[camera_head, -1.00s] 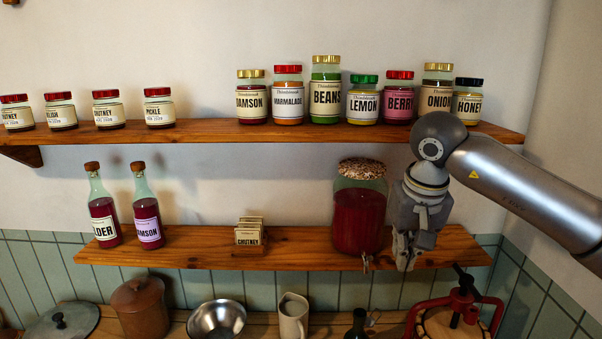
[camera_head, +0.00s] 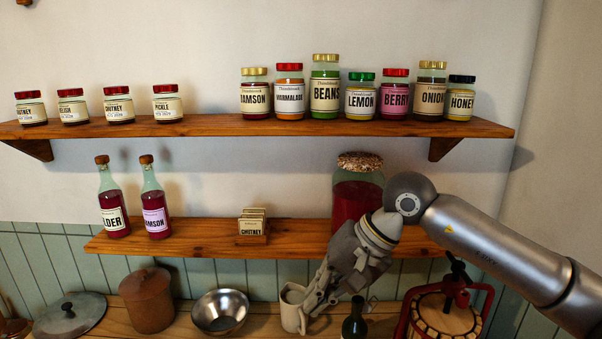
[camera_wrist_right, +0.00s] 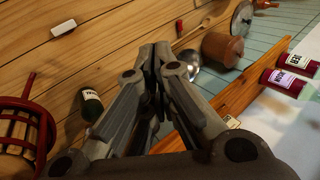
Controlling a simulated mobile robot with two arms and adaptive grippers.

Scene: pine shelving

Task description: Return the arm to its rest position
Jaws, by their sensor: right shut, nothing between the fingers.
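My right gripper (camera_head: 309,312) is shut and empty. In the head view it hangs from my right arm, which comes in from the right, in front of the lower shelf (camera_head: 200,243). Its fingers point down and left, overlapping the cream mug (camera_head: 291,308) in the picture; I cannot tell whether they touch. In the right wrist view the closed fingers (camera_wrist_right: 155,50) point away over the wooden counter (camera_wrist_right: 110,42). My right wrist hides part of the large red jar (camera_head: 352,200) with a speckled lid. My left gripper is not in view.
Several labelled jars (camera_head: 325,95) line the upper shelf (camera_head: 220,128). Two bottles (camera_head: 155,205) and a card holder (camera_head: 252,228) stand on the lower shelf. Below are a metal bowl (camera_head: 220,312), a brown crock (camera_head: 148,300), a dark bottle (camera_head: 354,320) and a red press (camera_head: 458,285).

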